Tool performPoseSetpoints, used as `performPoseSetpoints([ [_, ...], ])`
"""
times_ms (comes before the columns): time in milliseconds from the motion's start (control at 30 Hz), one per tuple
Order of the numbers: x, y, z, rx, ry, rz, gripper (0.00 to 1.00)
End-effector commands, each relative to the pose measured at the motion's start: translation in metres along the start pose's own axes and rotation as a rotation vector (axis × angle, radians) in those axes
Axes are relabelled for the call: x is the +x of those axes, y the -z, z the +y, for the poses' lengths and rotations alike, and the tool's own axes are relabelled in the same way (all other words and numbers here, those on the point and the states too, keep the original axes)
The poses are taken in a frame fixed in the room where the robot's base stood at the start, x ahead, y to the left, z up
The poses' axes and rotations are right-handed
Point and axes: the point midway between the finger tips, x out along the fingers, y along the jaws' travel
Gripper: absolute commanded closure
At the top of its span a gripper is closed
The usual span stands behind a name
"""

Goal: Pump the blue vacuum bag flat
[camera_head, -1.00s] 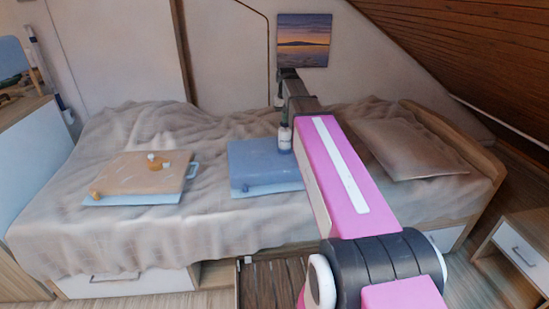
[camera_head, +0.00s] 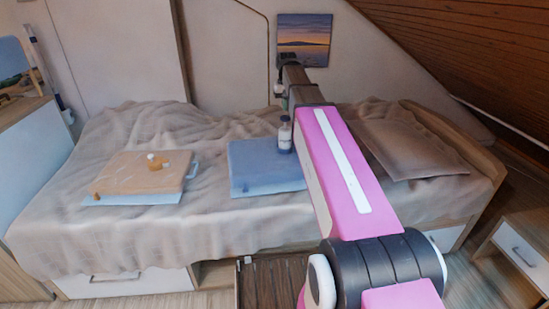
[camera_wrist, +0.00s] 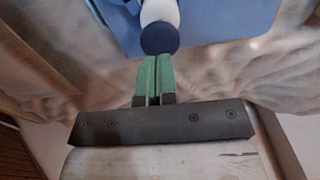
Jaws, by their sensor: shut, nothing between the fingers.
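My gripper (camera_head: 279,92) is above the pump, partly hidden by my arm. In the wrist view, my green fingers (camera_wrist: 157,60) are shut together and empty. Their tips are close to the pump's dark blue round end (camera_wrist: 160,38) and white part; I cannot tell whether they touch. The blue bag (camera_wrist: 225,25) lies below.
A pillow (camera_head: 405,148) lies at right. An open slatted drawer (camera_head: 270,275) is below the bed front. A nightstand (camera_head: 518,250) stands at right.

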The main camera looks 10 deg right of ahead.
Motion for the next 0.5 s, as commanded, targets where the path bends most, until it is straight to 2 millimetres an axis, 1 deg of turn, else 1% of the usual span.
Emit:
performPoseSetpoints([
  [300, 0.0005, 0.0001, 0.0, 0.0, 0.0, 0.0, 1.0],
  [500, 0.0075, 0.0, 0.0, 0.0, 0.0, 0.0, 1.0],
])
